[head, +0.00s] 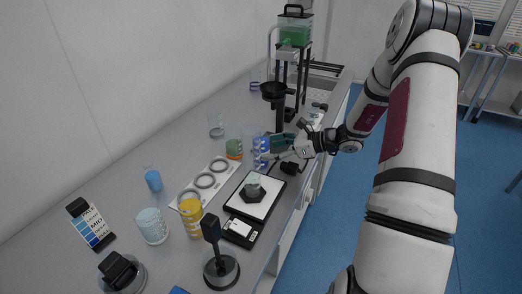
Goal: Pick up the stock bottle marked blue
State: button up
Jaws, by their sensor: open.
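A clear bottle with blue bands (260,152) stands on the grey counter, just left of my gripper. Part of the bottle is hidden by the gripper.
A white ring holder (204,181), a yellow-banded container (191,216) and a scale (254,205) with a beaker lie nearer. A dark stand (281,113) with a funnel rises behind. The counter's left part has free room.

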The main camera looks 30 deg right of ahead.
aim_at(263, 142)
jog(key=x, duration=0.4)
jog(key=shift+w+a+f, duration=0.1)
jog(key=shift+f, duration=0.2)
jog(key=c, duration=1.3)
jog(key=shift+o, duration=0.2)
jog(key=shift+r, duration=0.15)
jog(key=shift+r, duration=0.7)
jog(key=shift+s+r, duration=0.2)
jog(key=shift+r, duration=0.9)
jog(key=s+r, duration=0.1)
jog(key=s, duration=1.4)
jog(key=shift+s+d+p, duration=0.3)
jog(key=shift+s+d, duration=0.05)
jog(key=shift+d, duration=0.15)
jog(key=shift+r, duration=0.1)
